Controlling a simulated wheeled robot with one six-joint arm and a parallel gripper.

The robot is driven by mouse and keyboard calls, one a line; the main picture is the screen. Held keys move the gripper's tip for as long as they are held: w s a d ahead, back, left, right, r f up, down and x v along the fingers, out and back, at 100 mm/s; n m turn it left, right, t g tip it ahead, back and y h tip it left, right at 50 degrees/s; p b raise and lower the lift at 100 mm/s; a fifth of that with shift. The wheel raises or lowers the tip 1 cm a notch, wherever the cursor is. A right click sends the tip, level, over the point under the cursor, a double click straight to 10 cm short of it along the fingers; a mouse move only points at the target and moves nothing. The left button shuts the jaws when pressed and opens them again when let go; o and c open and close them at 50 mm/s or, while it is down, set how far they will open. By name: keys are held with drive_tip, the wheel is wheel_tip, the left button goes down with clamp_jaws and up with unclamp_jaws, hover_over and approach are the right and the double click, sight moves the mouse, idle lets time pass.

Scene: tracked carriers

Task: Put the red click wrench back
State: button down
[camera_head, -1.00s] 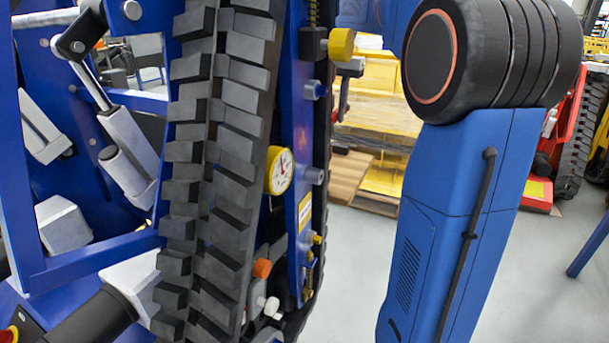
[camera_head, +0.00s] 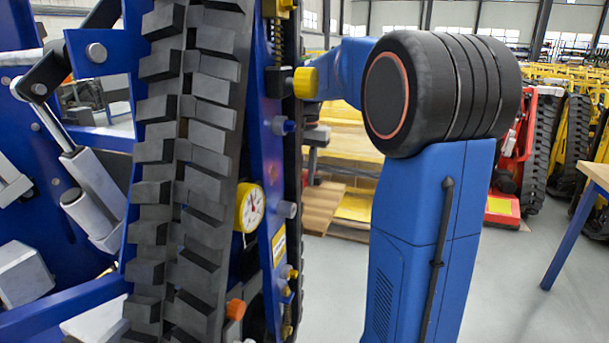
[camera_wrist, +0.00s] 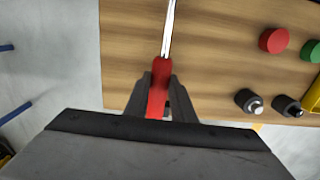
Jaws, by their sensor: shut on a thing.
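The red click wrench (camera_wrist: 158,88) is in the wrist view, held by its red handle between the two dark fingers of my gripper (camera_wrist: 157,92). Its thin bright metal shaft points up and away, over a wooden tabletop (camera_wrist: 128,52). I cannot tell whether the wrench touches the top. The far end of the shaft is cut off by the picture edge. In the head view my blue arm fills the right middle, and neither the gripper nor the wrench shows there.
A red round piece (camera_wrist: 273,40), a green one (camera_wrist: 311,50) and two dark cylindrical fittings (camera_wrist: 249,101) (camera_wrist: 288,106) are at the right of the tabletop. A blue tracked carrier (camera_head: 261,165) with a yellow dial gauge (camera_head: 249,207) stands close on the left. Grey floor (camera_head: 500,290) is open at the right.

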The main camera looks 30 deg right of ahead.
drive_tip(key=c, duration=1.5)
unclamp_jaws()
drive_tip(key=r, duration=1.2)
drive_tip(key=shift+d, duration=0.2)
